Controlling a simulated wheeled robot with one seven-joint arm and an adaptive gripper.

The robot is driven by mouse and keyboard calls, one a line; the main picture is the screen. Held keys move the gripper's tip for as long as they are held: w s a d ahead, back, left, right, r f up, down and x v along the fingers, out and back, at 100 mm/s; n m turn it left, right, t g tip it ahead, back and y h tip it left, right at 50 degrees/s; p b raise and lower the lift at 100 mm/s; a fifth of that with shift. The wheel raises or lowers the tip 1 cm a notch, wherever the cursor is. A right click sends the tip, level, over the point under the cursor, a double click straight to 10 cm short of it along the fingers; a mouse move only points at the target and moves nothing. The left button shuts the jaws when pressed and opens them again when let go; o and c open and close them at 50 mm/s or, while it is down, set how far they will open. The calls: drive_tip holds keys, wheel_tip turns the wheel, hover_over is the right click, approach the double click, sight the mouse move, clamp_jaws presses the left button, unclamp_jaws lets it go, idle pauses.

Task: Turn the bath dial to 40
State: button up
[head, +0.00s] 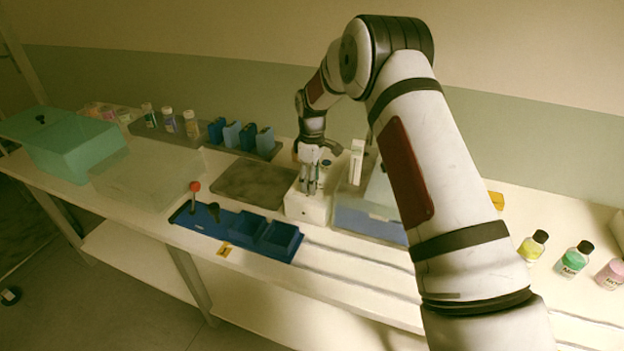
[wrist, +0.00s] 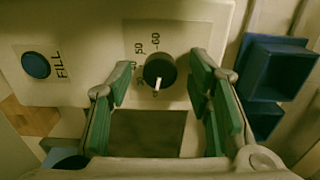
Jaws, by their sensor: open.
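The bath dial (wrist: 158,71) is a round black knob with a white pointer on the white bath panel (wrist: 95,30). In the wrist view the pointer is towards the bottom of the picture. The marks 50 and 60 show above the knob; other marks are too dim or hidden to read. My gripper (wrist: 162,64) is open, with one green-padded finger on each side of the dial and gaps between. In the head view my gripper (head: 313,178) is over the white bath unit (head: 305,208), and the dial is hidden there.
A blue FILL button (wrist: 36,65) is on the same panel. A blue tray (head: 225,226) with bins and a red-knobbed lever (head: 194,187) stands in front. A translucent blue-based box (head: 365,217) stands close to the right of the bath. Several bottles (head: 573,260) stand further right.

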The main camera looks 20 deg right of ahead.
clamp_jaws()
drive_tip(key=m+b, duration=0.2)
drive_tip(key=m, duration=0.1)
drive_tip(key=shift+m, duration=0.3)
drive_tip(key=m+b, duration=0.3)
drive_tip(key=m, duration=0.1)
drive_tip(key=shift+m, duration=0.3)
drive_tip(key=m+b, duration=0.1)
drive_tip(key=m, duration=0.2)
drive_tip(key=shift+m, duration=0.3)
drive_tip(key=shift+m+b, duration=0.65)
drive_tip(key=shift+m, duration=1.25)
